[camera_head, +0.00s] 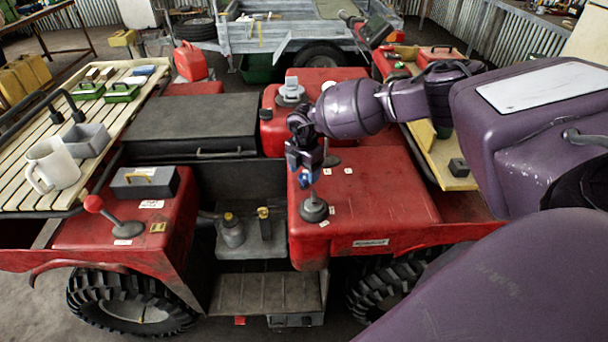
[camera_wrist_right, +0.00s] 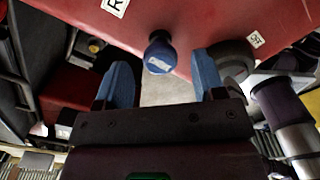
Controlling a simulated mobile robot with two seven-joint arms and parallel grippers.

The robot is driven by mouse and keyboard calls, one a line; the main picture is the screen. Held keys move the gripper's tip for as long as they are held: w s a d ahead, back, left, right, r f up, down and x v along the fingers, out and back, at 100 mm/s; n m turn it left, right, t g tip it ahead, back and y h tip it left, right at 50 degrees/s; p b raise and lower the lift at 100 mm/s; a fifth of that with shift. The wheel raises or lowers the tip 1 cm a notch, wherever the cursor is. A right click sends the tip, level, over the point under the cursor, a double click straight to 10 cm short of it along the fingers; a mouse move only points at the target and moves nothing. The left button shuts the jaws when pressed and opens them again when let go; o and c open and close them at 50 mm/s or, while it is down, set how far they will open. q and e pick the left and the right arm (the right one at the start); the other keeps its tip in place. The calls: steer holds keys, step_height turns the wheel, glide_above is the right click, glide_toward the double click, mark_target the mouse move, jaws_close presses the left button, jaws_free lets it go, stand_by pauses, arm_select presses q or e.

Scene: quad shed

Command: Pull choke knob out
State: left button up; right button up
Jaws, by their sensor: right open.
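My right gripper (camera_head: 305,172) reaches down over the red body panel in the head view. In the right wrist view (camera_wrist_right: 165,88) its two blue fingers are apart with nothing between the pads. A round blue knob with a pale mark on its face (camera_wrist_right: 159,53), which looks like the choke knob, sits at the edge of the red panel. In the wrist picture it lies beyond the fingers and between their lines; I cannot tell the exact distance. In the head view I cannot tell the knob from the blue fingertips. My left gripper is out of view.
A dark round base (camera_head: 314,208) stands on the red panel (camera_head: 375,205) close to the gripper. A red-knobbed lever (camera_head: 110,218) is on the left fender. A slatted rack (camera_head: 25,175) holds a white mug (camera_head: 52,165). The footwell (camera_head: 265,292) is open.

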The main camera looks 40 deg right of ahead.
steer(key=shift+f, duration=0.7)
